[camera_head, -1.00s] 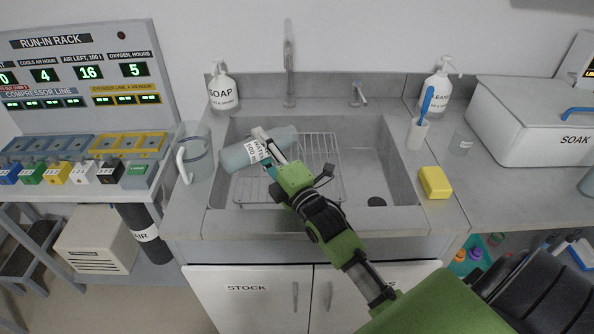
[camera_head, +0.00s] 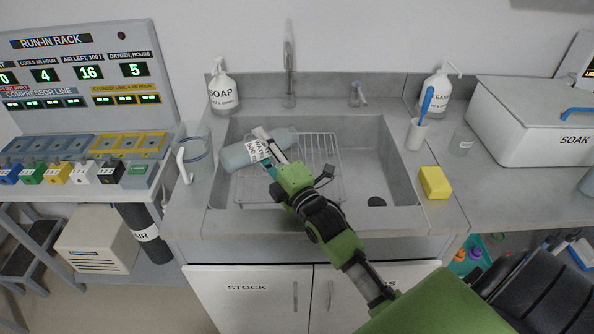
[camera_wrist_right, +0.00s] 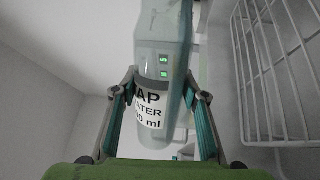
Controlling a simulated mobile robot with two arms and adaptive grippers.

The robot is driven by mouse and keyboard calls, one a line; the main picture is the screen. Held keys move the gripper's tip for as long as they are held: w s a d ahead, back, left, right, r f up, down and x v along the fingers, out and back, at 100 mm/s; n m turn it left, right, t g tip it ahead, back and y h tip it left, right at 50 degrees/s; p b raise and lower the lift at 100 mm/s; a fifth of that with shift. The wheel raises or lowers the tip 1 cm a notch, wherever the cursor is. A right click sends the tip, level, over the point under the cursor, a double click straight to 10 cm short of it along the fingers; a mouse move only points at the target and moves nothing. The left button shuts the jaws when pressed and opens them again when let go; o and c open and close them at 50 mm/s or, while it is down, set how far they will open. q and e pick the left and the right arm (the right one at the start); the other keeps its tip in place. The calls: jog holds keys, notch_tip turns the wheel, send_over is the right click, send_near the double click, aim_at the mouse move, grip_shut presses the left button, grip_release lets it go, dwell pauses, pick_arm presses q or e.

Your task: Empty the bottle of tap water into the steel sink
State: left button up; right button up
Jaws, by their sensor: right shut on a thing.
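The bottle of tap water (camera_head: 237,156) is pale grey-green with a white label. My right gripper (camera_head: 265,152) is shut around its middle, at the label. The bottle lies tilted close to horizontal over the left part of the steel sink (camera_head: 362,160), above the wire rack. No stream of water shows. In the right wrist view the bottle (camera_wrist_right: 160,35) stands between the fingers of the right gripper (camera_wrist_right: 161,90), and small green marks show on it. I cannot tell which end is the mouth or how full it is. My left gripper is out of view.
A wire rack (camera_head: 318,150) stands in the sink, with a dark drain (camera_head: 376,201) at right. A clear jug (camera_head: 197,160) and soap bottle (camera_head: 222,93) stand left. A yellow sponge (camera_head: 435,182), a brush cup (camera_head: 417,134) and a white soak box (camera_head: 530,125) are right.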

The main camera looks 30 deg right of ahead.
jog(key=shift+d+f+m+p, duration=0.15)
jog(key=shift+m+p, duration=0.15)
jog(key=shift+m, duration=0.3)
jog(key=shift+d+r+m+p, duration=0.15)
jog(key=shift+m+p, duration=0.1)
jog(key=shift+m, duration=0.35)
dwell(2.0)
